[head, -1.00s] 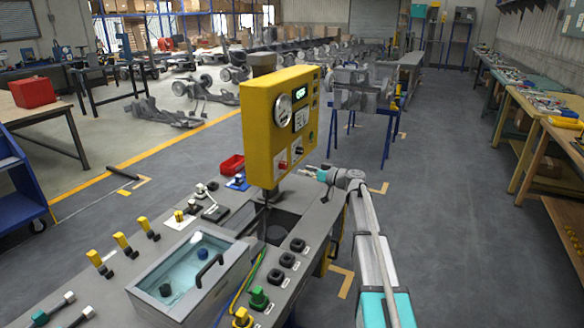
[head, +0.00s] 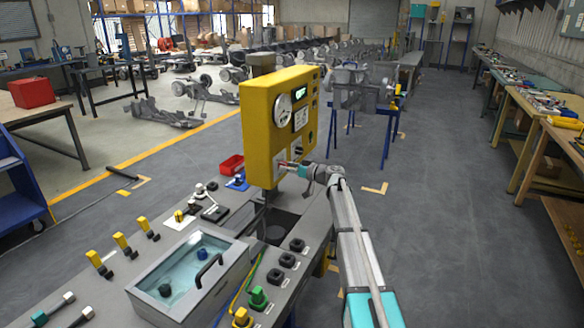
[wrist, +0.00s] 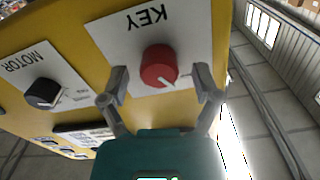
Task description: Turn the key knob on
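The key knob (wrist: 158,66) is a red round knob with a white pointer line, on a white plate labelled KEY in the wrist view. The plate is on the yellow control box (head: 262,120), which stands above the bench in the head view. My gripper (wrist: 165,82) is open, with one finger on each side of the red knob. A gap shows between the knob and each finger, and I cannot tell whether they are level with it in depth. In the head view my gripper (head: 292,167) is at the box's lower front and hides the knob.
A black knob (wrist: 42,93) on a plate labelled MOTOR is beside the key plate. Below the box, the bench (head: 215,225) carries a clear-lidded case (head: 190,272), yellow levers (head: 122,243) and a green knob (head: 259,297). Open floor lies to the right.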

